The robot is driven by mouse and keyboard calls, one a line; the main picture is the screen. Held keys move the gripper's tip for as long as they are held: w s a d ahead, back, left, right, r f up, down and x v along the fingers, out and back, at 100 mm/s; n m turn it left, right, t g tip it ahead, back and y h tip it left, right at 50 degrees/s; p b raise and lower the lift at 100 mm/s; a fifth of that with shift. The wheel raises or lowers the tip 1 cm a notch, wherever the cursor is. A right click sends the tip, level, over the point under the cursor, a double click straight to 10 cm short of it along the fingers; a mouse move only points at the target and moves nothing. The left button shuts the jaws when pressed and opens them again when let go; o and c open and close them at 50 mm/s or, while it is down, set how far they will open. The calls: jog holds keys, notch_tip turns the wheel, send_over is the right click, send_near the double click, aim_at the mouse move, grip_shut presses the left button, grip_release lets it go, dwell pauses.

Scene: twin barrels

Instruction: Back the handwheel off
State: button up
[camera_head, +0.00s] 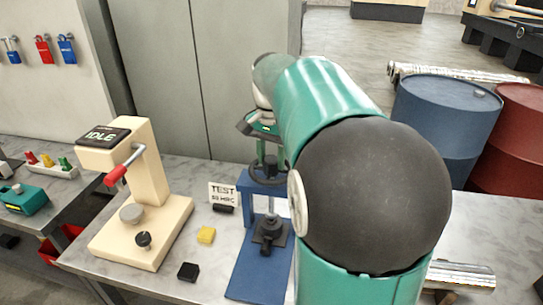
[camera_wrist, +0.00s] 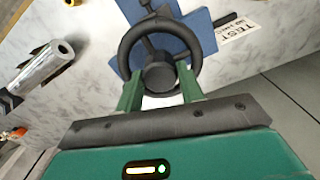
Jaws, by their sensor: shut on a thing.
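The black handwheel (camera_wrist: 127,42) sits on top of a blue press frame (camera_wrist: 198,30), which stands on a grey table. In the head view the handwheel (camera_head: 267,172) is near the centre, above the blue frame (camera_head: 247,187). My gripper (camera_wrist: 160,88) is over the wheel with its two green fingers at the near side, one on each side of the dark hub. The fingers are shut on the handwheel. A dark clamp part (camera_head: 268,232) stands below on the blue base.
A beige tester reading IDLE (camera_head: 104,135) with a red-handled lever stands at left. Blue (camera_head: 445,115) and red (camera_head: 515,135) barrels stand behind at right.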

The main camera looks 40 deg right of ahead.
jog(key=n, duration=0.4)
jog(key=shift+n, duration=0.3)
jog(key=n, duration=1)
jog(key=shift+r+n, duration=0.1)
jog(key=shift+n, duration=2.9)
jog(key=o, duration=1)
